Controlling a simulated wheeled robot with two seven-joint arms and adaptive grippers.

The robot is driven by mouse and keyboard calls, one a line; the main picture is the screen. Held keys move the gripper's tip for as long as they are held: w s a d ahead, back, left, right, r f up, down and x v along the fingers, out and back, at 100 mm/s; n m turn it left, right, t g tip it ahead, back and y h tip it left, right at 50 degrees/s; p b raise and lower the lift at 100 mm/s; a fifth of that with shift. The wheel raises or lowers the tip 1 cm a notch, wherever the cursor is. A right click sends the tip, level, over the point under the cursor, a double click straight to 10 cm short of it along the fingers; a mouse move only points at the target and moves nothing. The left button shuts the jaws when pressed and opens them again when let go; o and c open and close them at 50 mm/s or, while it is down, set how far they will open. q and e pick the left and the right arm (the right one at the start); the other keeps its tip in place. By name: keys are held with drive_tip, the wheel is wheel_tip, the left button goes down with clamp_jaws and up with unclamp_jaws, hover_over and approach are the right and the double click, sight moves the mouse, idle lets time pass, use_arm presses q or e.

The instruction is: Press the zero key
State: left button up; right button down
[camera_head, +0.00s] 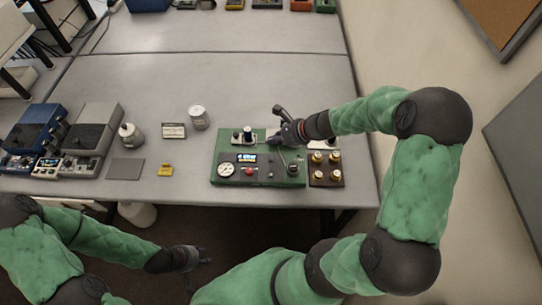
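A green instrument box (228,145) stands near the front edge of the grey table. The zero key cannot be made out at this size. My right gripper (275,127) is over the right part of the box, its fingers apart with nothing between them, and it covers some of the top. Whether it touches the box is unclear. My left gripper (200,272) is low, in front of the table edge, with its fingers apart and empty.
A brown block with brass-coloured knobs (326,168) stands right of the box. Left are a white can (199,117), a white bottle (131,135), a small yellow item (165,170), a grey plate (125,168) and blue and grey instruments (90,135).

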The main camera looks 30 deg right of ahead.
sight(273, 160)
drive_tip(key=shift+f, duration=0.1)
wheel_tip(273, 160, down, 9)
drive_tip(key=b, duration=0.7)
drive_tip(key=shift+b, duration=0.3)
idle(1.1)
drive_tip(key=shift+f+b, duration=0.3)
drive_tip(key=shift+b, duration=0.1)
drive_tip(key=shift+f+b, duration=0.35)
idle(0.6)
drive_tip(key=shift+r, duration=0.1)
drive_tip(key=shift+r+p, duration=0.65)
drive_tip(key=shift+r, duration=0.05)
